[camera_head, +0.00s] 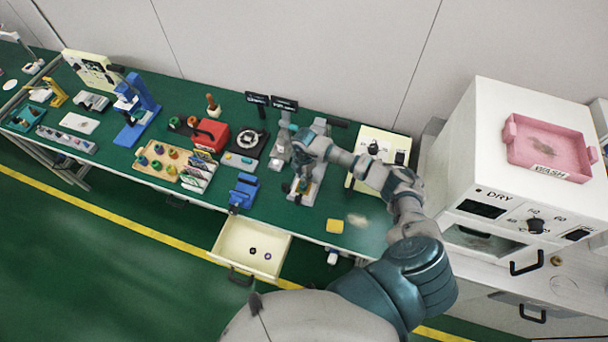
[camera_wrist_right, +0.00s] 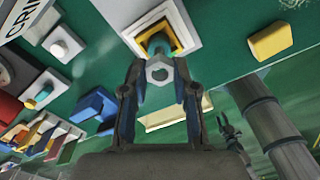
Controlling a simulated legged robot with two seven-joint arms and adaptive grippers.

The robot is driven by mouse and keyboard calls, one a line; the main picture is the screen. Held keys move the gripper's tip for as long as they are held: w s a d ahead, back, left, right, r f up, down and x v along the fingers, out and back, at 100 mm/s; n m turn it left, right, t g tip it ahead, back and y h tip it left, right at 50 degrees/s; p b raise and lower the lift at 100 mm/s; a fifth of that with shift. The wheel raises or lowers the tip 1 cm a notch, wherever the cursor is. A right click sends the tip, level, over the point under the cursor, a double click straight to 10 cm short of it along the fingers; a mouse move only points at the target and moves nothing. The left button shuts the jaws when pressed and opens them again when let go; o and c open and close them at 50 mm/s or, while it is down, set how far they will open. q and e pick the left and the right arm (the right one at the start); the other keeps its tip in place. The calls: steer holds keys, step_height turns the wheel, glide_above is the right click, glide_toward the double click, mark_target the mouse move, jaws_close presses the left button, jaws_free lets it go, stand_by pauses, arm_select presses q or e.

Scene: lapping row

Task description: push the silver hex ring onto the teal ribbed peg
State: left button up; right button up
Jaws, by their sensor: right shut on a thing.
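The silver hex ring (camera_wrist_right: 159,72) is between the fingertips of my right gripper (camera_wrist_right: 160,80) in the right wrist view, and the gripper is shut on it. The teal ribbed peg (camera_wrist_right: 157,43) shows just beyond the ring, on a yellow-edged pale base (camera_wrist_right: 183,25). The ring is close in front of the peg and partly covers it; I cannot tell whether they touch. In the head view my right gripper (camera_head: 303,184) points down over the same fixture, and the ring is too small to make out. A dark claw, likely my left gripper (camera_wrist_right: 231,128), shows small in the right wrist view.
A yellow block (camera_head: 335,226) lies right of the fixture, near the bench's front edge. A blue vise-like device (camera_head: 243,191) stands to the left. An open drawer (camera_head: 225,236) juts out below. The white DRY cabinet (camera_head: 480,150) stands at the right.

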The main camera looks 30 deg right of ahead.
steer(key=shift+a, duration=0.45)
steer(key=shift+d+f, duration=0.1)
steer(key=shift+f, duration=0.1)
steer(key=shift+f, duration=0.3)
steer(key=shift+f+b, duration=0.2)
steer(key=shift+b, duration=0.15)
steer(key=shift+r, duration=0.2)
steer(key=shift+r+p, duration=0.3)
steer(key=shift+p, duration=0.25)
